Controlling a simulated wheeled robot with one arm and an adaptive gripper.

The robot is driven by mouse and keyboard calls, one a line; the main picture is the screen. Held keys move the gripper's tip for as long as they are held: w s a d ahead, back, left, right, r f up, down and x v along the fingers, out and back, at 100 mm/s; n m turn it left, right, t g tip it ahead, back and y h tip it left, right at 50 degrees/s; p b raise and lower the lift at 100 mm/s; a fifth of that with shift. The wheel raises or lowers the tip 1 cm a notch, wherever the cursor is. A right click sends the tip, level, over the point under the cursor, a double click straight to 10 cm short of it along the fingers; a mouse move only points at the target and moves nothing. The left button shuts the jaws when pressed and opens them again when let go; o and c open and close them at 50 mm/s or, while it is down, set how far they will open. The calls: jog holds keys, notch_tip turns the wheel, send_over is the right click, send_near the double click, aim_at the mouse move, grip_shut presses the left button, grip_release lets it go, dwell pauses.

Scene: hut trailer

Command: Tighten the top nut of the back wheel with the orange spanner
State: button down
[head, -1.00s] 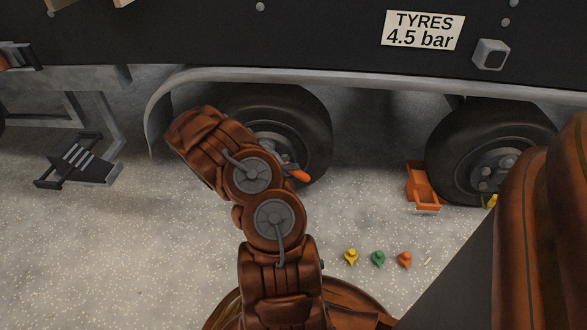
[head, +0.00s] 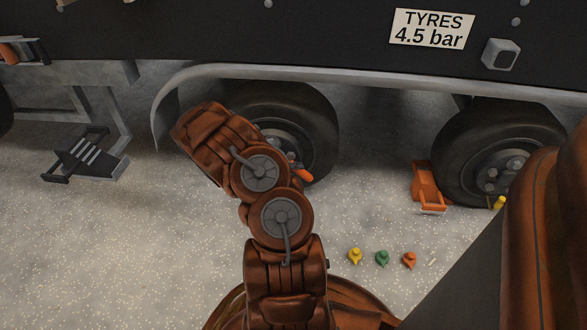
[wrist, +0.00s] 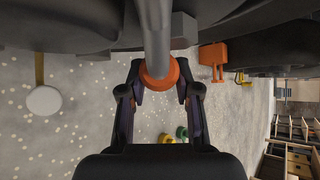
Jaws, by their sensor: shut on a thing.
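The orange spanner shows in the wrist view as an orange end (wrist: 160,76) with a grey shaft running up out of the picture. My gripper (wrist: 160,88) is shut on it, one finger on each side of the orange end. In the head view only a bit of the orange spanner (head: 302,175) shows past my arm, low in front of the left wheel (head: 318,120). My arm covers part of that wheel's hub, and its top nut cannot be made out. The right wheel (head: 460,145) shows grey nuts. The spanner's far end is hidden, so I cannot tell whether it sits on a nut.
An orange chock (head: 426,185) stands against the right wheel; it also shows in the wrist view (wrist: 212,55). Yellow (head: 355,256), green (head: 382,258) and orange (head: 409,260) small pieces lie on the ground. A folding step (head: 85,158) is at left.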

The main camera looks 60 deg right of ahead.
jog(key=shift+s+r, duration=0.1)
jog(key=shift+r, duration=0.05)
jog(key=shift+s+a, duration=0.4)
jog(key=shift+a, duration=0.45)
jog(key=shift+s+a+p, duration=0.2)
jog(key=shift+a, duration=0.4)
jog(key=shift+s+a+p, duration=0.15)
jog(key=shift+a, duration=0.45)
jog(key=a, duration=0.1)
jog(key=s+a, duration=0.1)
jog(key=a, duration=0.1)
jog(key=shift+s+a, duration=0.3)
jog(key=shift+a, duration=0.1)
